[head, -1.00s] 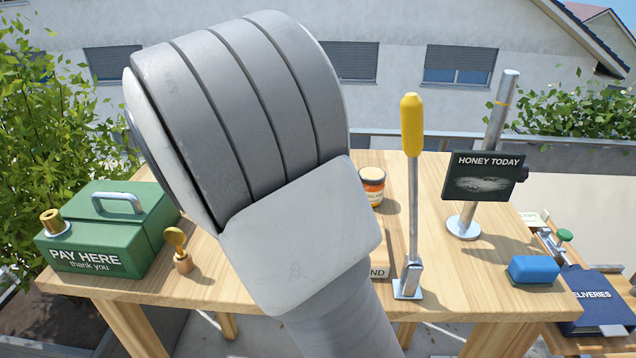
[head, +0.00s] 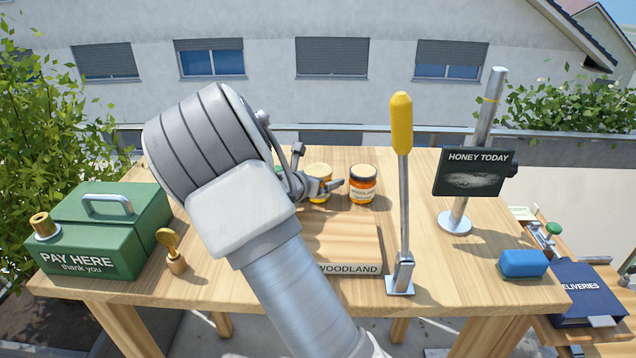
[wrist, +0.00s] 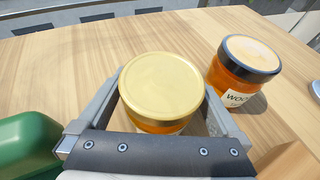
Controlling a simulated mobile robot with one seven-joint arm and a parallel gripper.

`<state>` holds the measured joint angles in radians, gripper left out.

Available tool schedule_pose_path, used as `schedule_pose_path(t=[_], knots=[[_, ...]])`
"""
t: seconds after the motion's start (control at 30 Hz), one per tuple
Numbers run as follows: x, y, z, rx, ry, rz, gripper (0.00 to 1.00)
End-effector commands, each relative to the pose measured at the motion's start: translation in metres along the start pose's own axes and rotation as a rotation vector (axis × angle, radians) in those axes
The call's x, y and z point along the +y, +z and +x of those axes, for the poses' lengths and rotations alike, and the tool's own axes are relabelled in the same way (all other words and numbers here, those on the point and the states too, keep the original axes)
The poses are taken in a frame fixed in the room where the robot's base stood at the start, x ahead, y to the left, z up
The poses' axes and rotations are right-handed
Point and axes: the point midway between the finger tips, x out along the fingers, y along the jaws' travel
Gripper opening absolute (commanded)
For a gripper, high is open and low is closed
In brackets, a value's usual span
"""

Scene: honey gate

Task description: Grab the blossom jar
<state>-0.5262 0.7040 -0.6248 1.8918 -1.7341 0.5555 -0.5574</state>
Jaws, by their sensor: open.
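A gold-lidded amber jar (head: 321,172) stands on the wooden table; its label cannot be read. In the wrist view this jar (wrist: 162,85) sits between the two fingers of my gripper (wrist: 163,98). The fingers are open on either side of it; whether they touch it I cannot tell. In the head view my gripper (head: 318,176) is at the jar and partly covers it. A second amber jar (head: 363,188) with a dark-rimmed lid stands just to the right, its label starting "WOO" in the wrist view (wrist: 241,72).
A green object (wrist: 28,143) is close left of my gripper. A wooden block marked WOODLAND (head: 345,245) lies in front of the jars. A yellow-handled lever (head: 401,125) and a HONEY TODAY sign (head: 474,174) stand to the right. A green cash box (head: 105,232) is at left.

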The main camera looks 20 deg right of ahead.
Motion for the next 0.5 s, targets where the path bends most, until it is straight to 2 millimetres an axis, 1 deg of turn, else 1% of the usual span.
schedule_pose_path(t=[0.03,0.1,0.33,0.47,0.5], knots=[[-0.0003,0.0004,0.0048,-0.001,-0.001,0.0,1.0],[-0.0002,-0.0002,0.0081,0.0,-0.001,-0.001,1.0],[0.0,-0.0002,0.0089,0.0,0.0,0.0,1.0],[0.0,-0.0001,0.0087,0.0,0.0,0.0,0.77],[0.0,-0.0001,0.0087,0.0,0.0,0.0,0.69]])
